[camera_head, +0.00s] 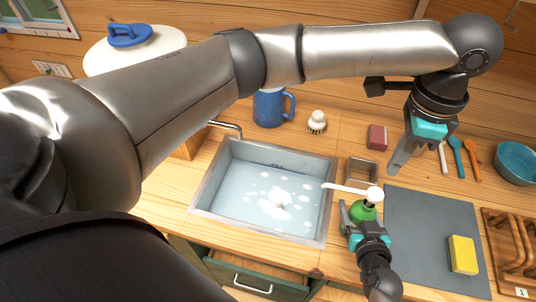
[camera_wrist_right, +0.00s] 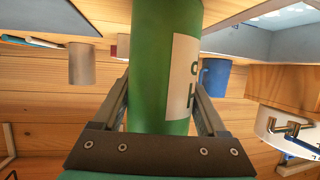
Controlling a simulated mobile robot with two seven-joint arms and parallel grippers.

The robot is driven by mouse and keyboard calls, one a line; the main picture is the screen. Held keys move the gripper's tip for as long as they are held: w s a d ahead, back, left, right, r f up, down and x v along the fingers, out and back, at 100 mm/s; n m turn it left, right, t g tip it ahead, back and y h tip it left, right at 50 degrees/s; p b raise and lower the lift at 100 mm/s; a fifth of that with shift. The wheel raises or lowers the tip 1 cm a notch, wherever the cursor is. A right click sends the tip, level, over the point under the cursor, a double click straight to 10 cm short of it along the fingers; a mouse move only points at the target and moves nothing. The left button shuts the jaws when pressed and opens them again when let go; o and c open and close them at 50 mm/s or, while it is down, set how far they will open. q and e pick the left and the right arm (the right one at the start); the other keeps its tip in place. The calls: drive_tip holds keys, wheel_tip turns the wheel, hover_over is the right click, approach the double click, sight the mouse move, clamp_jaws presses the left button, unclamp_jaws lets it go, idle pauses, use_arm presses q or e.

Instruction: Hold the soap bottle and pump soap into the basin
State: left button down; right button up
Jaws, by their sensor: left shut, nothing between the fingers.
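A green soap bottle (camera_head: 366,211) with a white pump head (camera_head: 375,194) is beside the basin's right rim, its long white nozzle pointing left over the basin (camera_head: 235,212). White foamy patches (camera_head: 275,207) show on the basin floor. My right gripper (camera_head: 352,222) is shut around the bottle's body. In the right wrist view the bottle (camera_wrist_right: 155,70), with its pale label, is between both fingers (camera_wrist_right: 160,110). I cannot tell whether the bottle rests on the counter. My left gripper (camera_head: 397,168) is shut and empty, above and right of the pump head, apart from it.
A grey mat (camera_head: 430,235) with a yellow sponge (camera_head: 463,254) lies to the right. A blue mug (camera_head: 269,108), a brush (camera_head: 317,122) and a faucet (camera_head: 226,126) are behind the basin. My left arm spans above the basin.

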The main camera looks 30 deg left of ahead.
drive_tip(key=o, duration=0.3)
drive_tip(key=shift+o, duration=0.2)
drive_tip(key=shift+s, duration=0.1)
drive_tip(key=v, duration=1.2)
drive_tip(key=shift+d, duration=0.1)
